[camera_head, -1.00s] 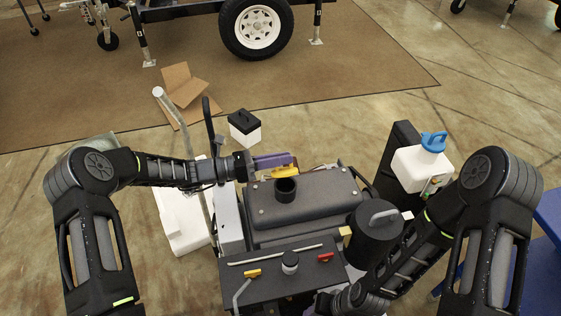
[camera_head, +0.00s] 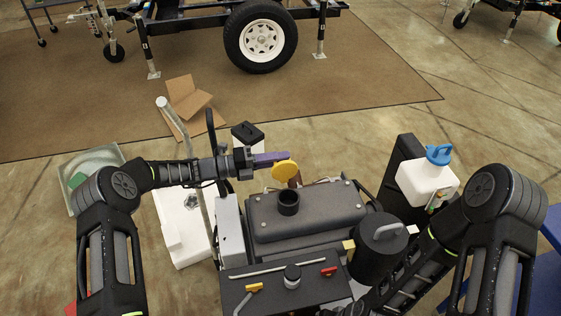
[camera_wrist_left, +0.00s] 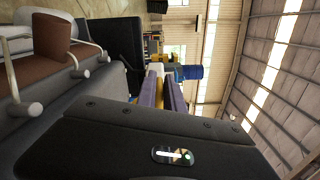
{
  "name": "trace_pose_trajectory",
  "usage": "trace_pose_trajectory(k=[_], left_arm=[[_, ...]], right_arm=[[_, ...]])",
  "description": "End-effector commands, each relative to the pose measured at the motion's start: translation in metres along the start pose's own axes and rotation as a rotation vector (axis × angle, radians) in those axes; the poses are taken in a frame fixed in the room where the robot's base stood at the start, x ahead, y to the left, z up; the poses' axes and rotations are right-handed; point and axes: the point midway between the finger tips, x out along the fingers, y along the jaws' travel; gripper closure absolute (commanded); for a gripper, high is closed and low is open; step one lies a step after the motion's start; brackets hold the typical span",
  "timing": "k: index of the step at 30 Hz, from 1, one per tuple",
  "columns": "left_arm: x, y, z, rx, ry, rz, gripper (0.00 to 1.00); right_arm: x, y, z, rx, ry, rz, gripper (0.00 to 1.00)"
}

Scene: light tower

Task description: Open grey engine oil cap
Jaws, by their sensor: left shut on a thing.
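My left gripper (camera_head: 275,158) has purple fingers and is shut on a round yellow cap (camera_head: 285,171). It holds the cap tilted up on its edge, above and apart from the open black filler neck (camera_head: 288,203) on the grey engine cover (camera_head: 325,214). In the left wrist view, the purple fingers (camera_wrist_left: 162,92) extend ahead with a yellow strip of the cap (camera_wrist_left: 160,90) between them.
A black cylinder with a grey handle (camera_head: 378,245) stands right of the engine. A white jug with a blue cap (camera_head: 425,180) is behind it. A white container with a black lid (camera_head: 247,134) and cardboard (camera_head: 187,98) lie beyond. The floor behind the engine has free room.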

Motion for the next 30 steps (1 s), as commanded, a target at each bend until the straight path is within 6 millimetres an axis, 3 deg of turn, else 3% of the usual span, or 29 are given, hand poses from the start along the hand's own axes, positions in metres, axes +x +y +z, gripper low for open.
trace_pose_trajectory(k=[19, 20, 21, 27, 30], left_arm=[[-0.0015, 0.0082, 0.0022, -0.078, 0.001, 0.009, 1.0], [-0.0015, 0.0082, 0.0021, -0.077, 0.001, 0.009, 0.87], [-0.0015, 0.0082, 0.002, -0.077, 0.002, 0.008, 0.84], [-0.0008, 0.0068, 0.0023, -0.077, 0.002, 0.005, 0.68], [-0.0006, 0.0062, 0.0024, -0.077, 0.002, 0.004, 0.68]], right_arm=[[0.0033, 0.0013, 0.0, 0.0, 0.0, 0.0, 0.64], [0.0033, 0.0013, 0.0, 0.0, 0.0, 0.0, 0.64], [0.0034, 0.0013, 0.0, 0.0, 0.0, 0.0, 0.64], [0.0033, 0.0013, 0.0, 0.0, 0.0, 0.0, 0.64], [0.0032, 0.0013, 0.0, 0.0, 0.0, 0.0, 0.64]])
